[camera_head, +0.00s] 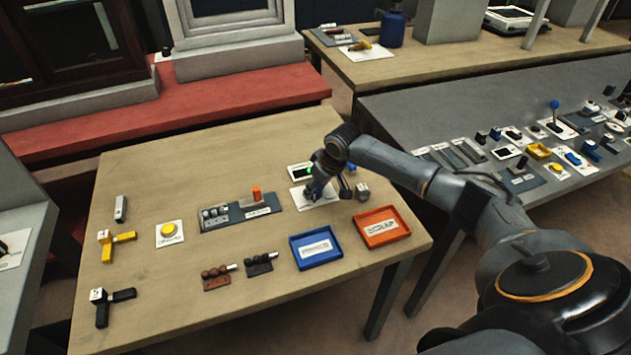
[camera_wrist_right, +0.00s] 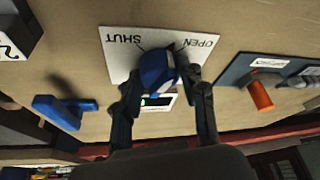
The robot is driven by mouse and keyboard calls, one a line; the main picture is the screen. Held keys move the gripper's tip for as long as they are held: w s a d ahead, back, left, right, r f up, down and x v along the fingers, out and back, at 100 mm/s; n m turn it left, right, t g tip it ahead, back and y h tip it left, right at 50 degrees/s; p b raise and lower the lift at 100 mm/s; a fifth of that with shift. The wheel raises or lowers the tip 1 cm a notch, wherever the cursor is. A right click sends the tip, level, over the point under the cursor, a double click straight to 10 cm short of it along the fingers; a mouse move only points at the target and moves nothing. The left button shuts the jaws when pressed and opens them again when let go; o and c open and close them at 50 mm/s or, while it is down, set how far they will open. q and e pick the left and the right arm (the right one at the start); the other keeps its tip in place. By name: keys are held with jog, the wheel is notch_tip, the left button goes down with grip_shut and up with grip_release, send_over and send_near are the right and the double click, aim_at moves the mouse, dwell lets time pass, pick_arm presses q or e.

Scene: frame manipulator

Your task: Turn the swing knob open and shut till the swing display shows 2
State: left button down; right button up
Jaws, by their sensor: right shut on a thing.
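The swing knob (camera_wrist_right: 157,70) is blue and stands on a white plate (camera_wrist_right: 118,48) marked SHUT and OPEN in the right wrist view. My right gripper (camera_wrist_right: 163,80) has a finger on each side of the knob and is shut on it. In the head view the right gripper (camera_head: 316,188) is over the white plate (camera_head: 299,198) and hides most of the knob. Which mark the knob points to is unclear. The small display (camera_head: 297,172) behind the plate glows green, partly covered by the gripper; its digit cannot be read. My left gripper is not in view.
A grey block (camera_head: 362,191) stands right of the plate. A slate-coloured board with an orange peg (camera_head: 256,193) lies to the left. A blue tray (camera_head: 316,263) and an orange tray (camera_head: 405,240) lie in front. The table's front left is partly clear.

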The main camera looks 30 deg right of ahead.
jog(key=shift+d+n+y, duration=0.1)
jog(key=shift+n+y, duration=0.3)
jog(key=shift+n, duration=0.6)
jog(key=n+y, duration=0.1)
jog(key=n, duration=0.1)
jog(key=shift+w+f+n+g+b, duration=0.1)
jog(key=shift+n+g+b, duration=0.2)
jog(key=shift+b, duration=0.05)
jog(key=n+g+y+b, duration=0.1)
jog(key=n+b, duration=0.1)
jog(key=n, duration=0.1)
jog(key=shift+w+d+f+n, duration=0.1)
jog(key=shift+n, duration=0.3)
jog(key=n+g+b, duration=0.1)
jog(key=n+b, duration=0.1)
jog(key=n, duration=0.1)
jog(key=shift+y+b, duration=0.3)
jog(key=shift+b, duration=0.1)
jog(key=shift+n+g+b, duration=0.3)
jog(key=shift+n+b, duration=0.25)
jog(key=shift+n, duration=0.25)
jog(key=shift+r, duration=0.2)
jog(key=o, duration=1.2)
jog(key=shift+c, duration=0.2)
